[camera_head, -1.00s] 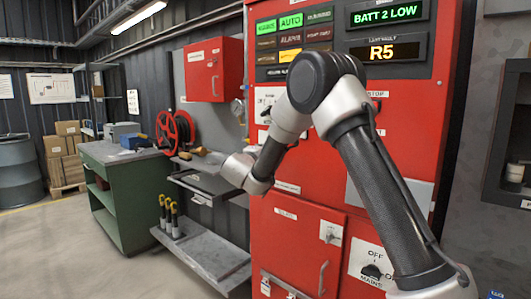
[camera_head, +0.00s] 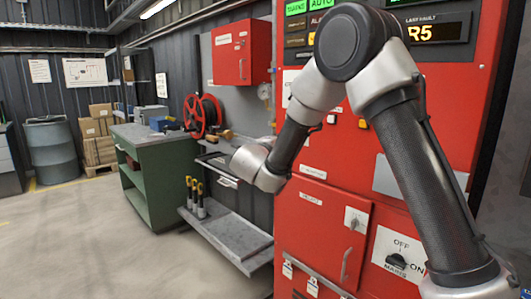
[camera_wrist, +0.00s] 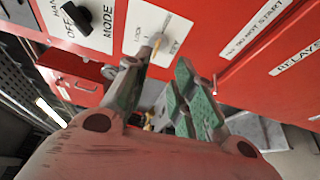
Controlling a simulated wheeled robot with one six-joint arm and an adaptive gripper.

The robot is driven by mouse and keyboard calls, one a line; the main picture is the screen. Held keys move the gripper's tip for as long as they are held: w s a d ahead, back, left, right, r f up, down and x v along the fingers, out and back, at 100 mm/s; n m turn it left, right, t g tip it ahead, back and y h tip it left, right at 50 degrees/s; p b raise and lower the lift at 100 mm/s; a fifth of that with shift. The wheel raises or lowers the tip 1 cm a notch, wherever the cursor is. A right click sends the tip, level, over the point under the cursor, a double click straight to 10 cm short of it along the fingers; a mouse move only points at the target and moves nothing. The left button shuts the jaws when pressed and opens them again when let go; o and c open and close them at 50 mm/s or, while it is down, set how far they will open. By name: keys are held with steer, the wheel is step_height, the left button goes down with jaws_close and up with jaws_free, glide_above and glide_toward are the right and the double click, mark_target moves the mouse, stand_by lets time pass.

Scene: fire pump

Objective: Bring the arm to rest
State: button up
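My arm (camera_head: 410,150) bends at the elbow in front of the red pump controller (camera_head: 325,165) in the head view. Its wrist points down and left, and the gripper itself cannot be made out there. In the wrist view my gripper (camera_wrist: 160,72) shows two green-padded fingers with a gap between them. It is open, and I see nothing held in it. Beyond the fingertips is a white plate (camera_wrist: 145,22) with a small lever or key. The left fingertip looks near that lever; whether they touch cannot be told.
A mode switch (camera_wrist: 76,17) is on the panel at the upper left of the wrist view. Left of the controller are a shelf (camera_head: 232,235), a red wall box (camera_head: 241,53), a hose reel (camera_head: 198,115) and a green cabinet (camera_head: 155,185). The floor (camera_head: 90,235) at left is clear.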

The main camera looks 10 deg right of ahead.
steer(key=s+d+f+m+g, duration=0.2)
steer(key=s+d+f+g, duration=0.3)
steer(key=s+d, duration=0.4)
steer(key=s+d+f+m+g, duration=0.1)
steer(key=s+d+f+g, duration=0.1)
steer(key=s+d+g, duration=0.6)
steer(key=s+d+r+m+y, duration=0.1)
steer(key=s+m+y, duration=0.2)
steer(key=s, duration=0.6)
steer(key=s+d+r+m+t+y, duration=0.1)
steer(key=s+r+m+y, duration=0.1)
steer(key=s, duration=0.8)
steer(key=s+d+r+m+t+y, duration=0.1)
steer(key=s+m+y, duration=0.3)
steer(key=s, duration=0.5)
steer(key=shift+s+r+y, duration=0.2)
steer(key=shift+r+y, duration=0.05)
steer(key=shift+y, duration=0.05)
steer(key=shift+d, duration=0.1)
